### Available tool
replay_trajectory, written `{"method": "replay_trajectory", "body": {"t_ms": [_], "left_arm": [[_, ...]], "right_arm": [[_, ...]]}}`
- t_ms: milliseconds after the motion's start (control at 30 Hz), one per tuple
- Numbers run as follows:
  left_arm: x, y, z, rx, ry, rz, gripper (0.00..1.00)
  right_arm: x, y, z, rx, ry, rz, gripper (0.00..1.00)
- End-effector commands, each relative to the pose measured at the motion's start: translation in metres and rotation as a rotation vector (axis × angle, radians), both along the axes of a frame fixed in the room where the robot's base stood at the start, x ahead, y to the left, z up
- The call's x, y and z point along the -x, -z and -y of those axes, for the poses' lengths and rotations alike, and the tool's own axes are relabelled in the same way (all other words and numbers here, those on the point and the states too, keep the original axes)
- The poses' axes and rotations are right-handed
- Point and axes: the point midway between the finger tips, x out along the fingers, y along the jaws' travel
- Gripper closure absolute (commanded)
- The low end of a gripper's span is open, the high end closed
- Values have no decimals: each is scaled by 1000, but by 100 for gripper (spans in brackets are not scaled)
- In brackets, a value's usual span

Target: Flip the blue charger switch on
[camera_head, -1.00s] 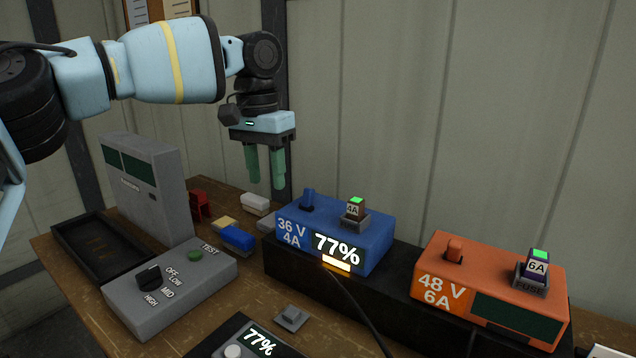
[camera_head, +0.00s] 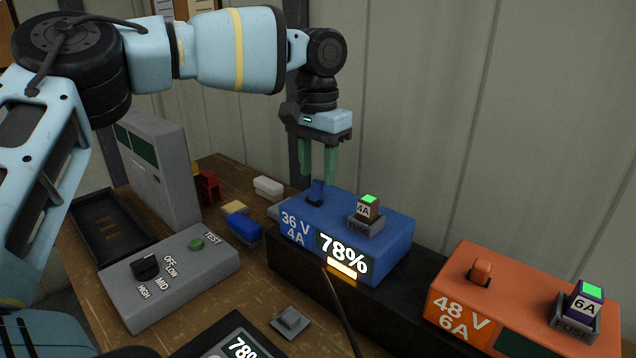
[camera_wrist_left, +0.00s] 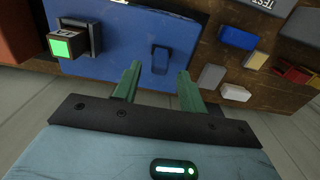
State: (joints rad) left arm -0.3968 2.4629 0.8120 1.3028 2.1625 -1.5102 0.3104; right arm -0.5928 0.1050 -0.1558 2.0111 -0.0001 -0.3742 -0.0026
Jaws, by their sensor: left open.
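The blue charger (camera_head: 395,228) stands on a black ledge, marked 36 V 4A. Its display is lit and reads 78%, with an amber bar below. My left gripper (camera_head: 318,178) points down just above and behind the lever. In the left wrist view its green fingers (camera_wrist_left: 159,73) are apart and empty, one on each side of the lever's line. Contact with the lever cannot be told. My right gripper is not in view.
A 4A fuse (camera_head: 368,208) with a green top sits right of the switch. The orange charger (camera_head: 540,290) stands further right. A grey box with a knob (camera_head: 180,280) and a tall grey unit (camera_head: 160,170) are at left. The wall (camera_head: 450,110) is close behind.

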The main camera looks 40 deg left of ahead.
Motion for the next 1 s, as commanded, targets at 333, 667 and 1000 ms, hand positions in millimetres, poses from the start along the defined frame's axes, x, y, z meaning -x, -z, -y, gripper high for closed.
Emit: {"method": "replay_trajectory", "body": {"t_ms": [333, 667, 1000], "left_arm": [[0, 36, 0, 1, -1, 1, 58], [0, 39, 0, 1, -1, 1, 61], [0, 38, 0, 0, 0, 1, 100]], "right_arm": [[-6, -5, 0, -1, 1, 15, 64], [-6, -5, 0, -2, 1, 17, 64], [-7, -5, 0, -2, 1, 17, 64]]}}
